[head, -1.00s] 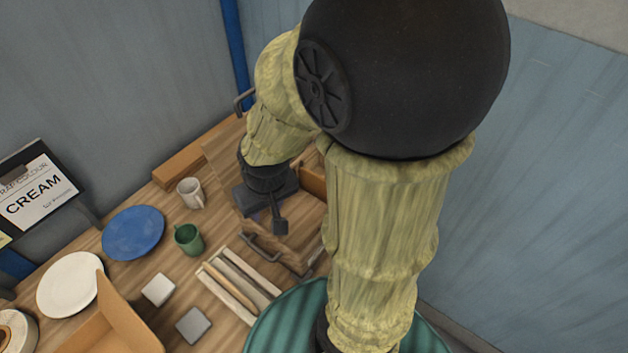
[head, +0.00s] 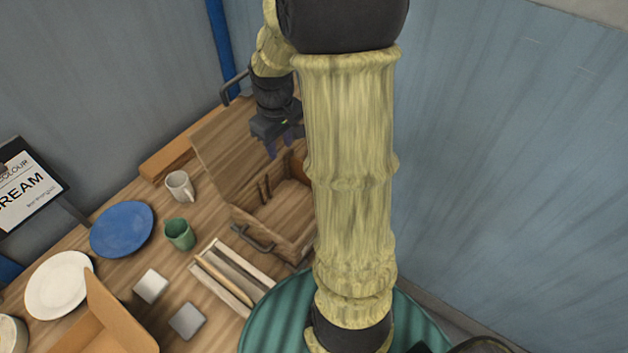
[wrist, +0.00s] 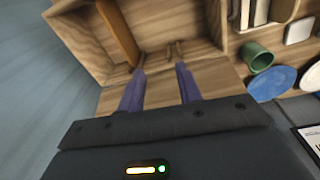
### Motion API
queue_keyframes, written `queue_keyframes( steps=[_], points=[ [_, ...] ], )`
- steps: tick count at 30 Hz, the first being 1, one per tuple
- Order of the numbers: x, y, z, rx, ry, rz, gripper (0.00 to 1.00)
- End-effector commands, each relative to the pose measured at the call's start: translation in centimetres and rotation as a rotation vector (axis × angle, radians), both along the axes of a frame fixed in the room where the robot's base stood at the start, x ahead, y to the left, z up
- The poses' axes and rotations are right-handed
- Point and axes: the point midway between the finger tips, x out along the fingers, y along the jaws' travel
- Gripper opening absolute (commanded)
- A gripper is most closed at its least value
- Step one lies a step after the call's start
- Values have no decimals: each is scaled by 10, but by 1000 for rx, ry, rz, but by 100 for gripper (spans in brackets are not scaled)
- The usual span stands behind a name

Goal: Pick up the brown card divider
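The brown card divider (wrist: 118,34) shows in the wrist view as an orange-brown strip inside an open wooden box (wrist: 78,42). In the head view an orange-brown piece of it (head: 299,150) shows behind my gripper; my arm hides much of that side. My gripper (head: 281,148) is over the back of the box (head: 280,212). In the wrist view my gripper (wrist: 160,69) has its two purple fingers well apart, with nothing between them. The left fingertip appears close to the divider's near end; I cannot tell whether they touch.
Two small wooden pegs (head: 265,188) stand in the box. Its lid (head: 222,148) is raised, and a dark handle (head: 252,238) is on the front. A white mug (head: 179,186), green cup (head: 180,234), blue plate (head: 122,229) and slotted tray (head: 232,276) stand to the left.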

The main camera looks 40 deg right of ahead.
Motion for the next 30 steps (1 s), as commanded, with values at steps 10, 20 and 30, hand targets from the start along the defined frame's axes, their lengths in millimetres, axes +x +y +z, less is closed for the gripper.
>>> queue_keyframes(
  steps=[10, 20, 30],
  points=[
    [24, -107, -6, 31, 76, 105, 35],
    [24, -111, -6, 33, 80, 111, 35],
    [23, -110, -44, 36, 84, 111, 35]
  ],
)
